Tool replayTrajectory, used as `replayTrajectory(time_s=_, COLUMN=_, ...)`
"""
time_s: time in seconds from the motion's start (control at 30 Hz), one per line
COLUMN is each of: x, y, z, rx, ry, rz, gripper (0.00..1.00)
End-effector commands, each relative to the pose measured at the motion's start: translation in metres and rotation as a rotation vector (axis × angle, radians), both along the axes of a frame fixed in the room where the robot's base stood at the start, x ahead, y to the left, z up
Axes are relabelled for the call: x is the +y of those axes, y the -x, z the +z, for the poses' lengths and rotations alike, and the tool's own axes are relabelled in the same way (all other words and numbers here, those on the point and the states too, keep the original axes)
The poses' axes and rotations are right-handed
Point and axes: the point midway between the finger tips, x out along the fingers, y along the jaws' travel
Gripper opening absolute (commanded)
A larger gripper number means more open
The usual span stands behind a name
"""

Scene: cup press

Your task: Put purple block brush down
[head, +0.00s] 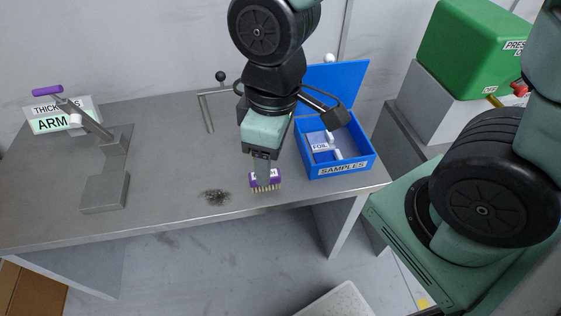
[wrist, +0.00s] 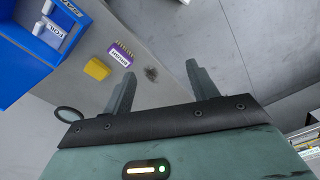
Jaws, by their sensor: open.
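The purple block brush (head: 265,180) has a white label and pale bristles. In the head view it is near the table's front edge, just below my gripper (head: 263,160), which partly covers it. In the wrist view the brush (wrist: 121,53) appears on the grey table, beyond and to the left of the space between my fingertips (wrist: 161,75). The fingers are spread wide with nothing between them, and the brush is apart from them.
A yellow block (wrist: 97,69) lies beside the brush. Dark debris (head: 216,196) lies left of it. The open blue samples box (head: 343,169) stands to the right.

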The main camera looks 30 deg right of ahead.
Motion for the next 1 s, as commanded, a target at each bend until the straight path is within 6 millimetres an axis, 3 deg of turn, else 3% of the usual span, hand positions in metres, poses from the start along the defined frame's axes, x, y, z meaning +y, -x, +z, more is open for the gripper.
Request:
replayTrajectory(time_s=0.1, x=0.009, y=0.031, z=0.021, rx=0.007, ry=0.001, rz=-0.063, gripper=0.58)
replayTrajectory(time_s=0.2, x=0.011, y=0.047, z=0.029, rx=0.018, ry=0.001, rz=-0.098, gripper=0.58)
replayTrajectory(time_s=0.6, x=0.011, y=0.052, z=0.032, rx=0.024, ry=0.000, rz=-0.117, gripper=0.58)
replayTrajectory(time_s=0.73, x=0.011, y=0.052, z=0.016, rx=0.024, ry=0.000, rz=-0.116, gripper=0.58)
replayTrajectory(time_s=1.0, x=0.011, y=0.052, z=-0.037, rx=0.023, ry=0.003, rz=-0.115, gripper=0.58)
